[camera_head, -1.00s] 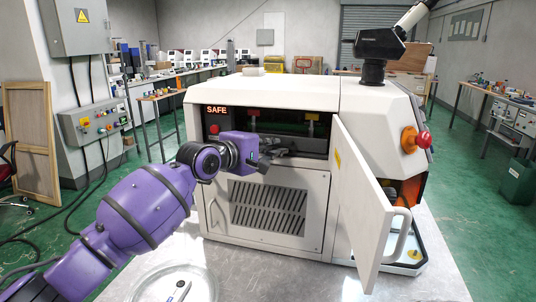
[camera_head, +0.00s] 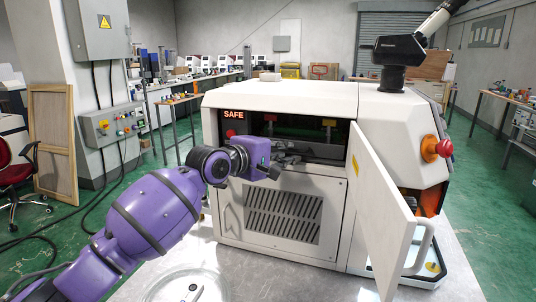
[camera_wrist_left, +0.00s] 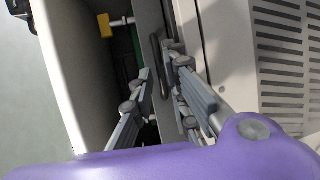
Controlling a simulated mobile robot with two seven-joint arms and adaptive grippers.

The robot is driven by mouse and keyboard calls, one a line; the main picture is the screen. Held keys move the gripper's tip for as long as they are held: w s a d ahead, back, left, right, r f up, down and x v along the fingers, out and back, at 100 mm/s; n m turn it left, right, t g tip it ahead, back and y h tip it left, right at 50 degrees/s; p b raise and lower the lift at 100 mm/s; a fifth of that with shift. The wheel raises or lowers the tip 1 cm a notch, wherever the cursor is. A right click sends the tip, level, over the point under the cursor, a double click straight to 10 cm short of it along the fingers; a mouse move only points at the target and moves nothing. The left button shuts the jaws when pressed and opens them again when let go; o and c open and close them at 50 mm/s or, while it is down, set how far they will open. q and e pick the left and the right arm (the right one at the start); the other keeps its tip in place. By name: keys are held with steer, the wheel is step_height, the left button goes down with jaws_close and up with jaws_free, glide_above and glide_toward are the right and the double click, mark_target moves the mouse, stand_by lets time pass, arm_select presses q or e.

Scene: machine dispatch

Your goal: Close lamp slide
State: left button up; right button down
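The white machine (camera_head: 290,97) has a wide front opening (camera_head: 310,151) with a dark interior. My left gripper (camera_head: 284,164) is at the lower edge of this opening, left of the swung-out door. In the left wrist view its two grey fingers (camera_wrist_left: 166,100) stand apart, with a gap between them. A dark curved bar (camera_wrist_left: 156,52) shows near the fingertips, beside a light panel edge; I cannot tell whether they touch it. A yellow tab (camera_wrist_left: 104,26) hangs inside the opening. I cannot make out for certain which part is the lamp slide. My right gripper is out of view.
The white door (camera_head: 382,210) with its handle (camera_head: 420,250) stands open toward me, right of the gripper. A lit SAFE sign (camera_head: 233,115) and red button (camera_head: 231,133) are at the opening's left. A round dish (camera_head: 185,287) lies on the table in front.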

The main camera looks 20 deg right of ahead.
arm_select(q)
steer(key=v, duration=1)
steer(key=shift+w, duration=0.1)
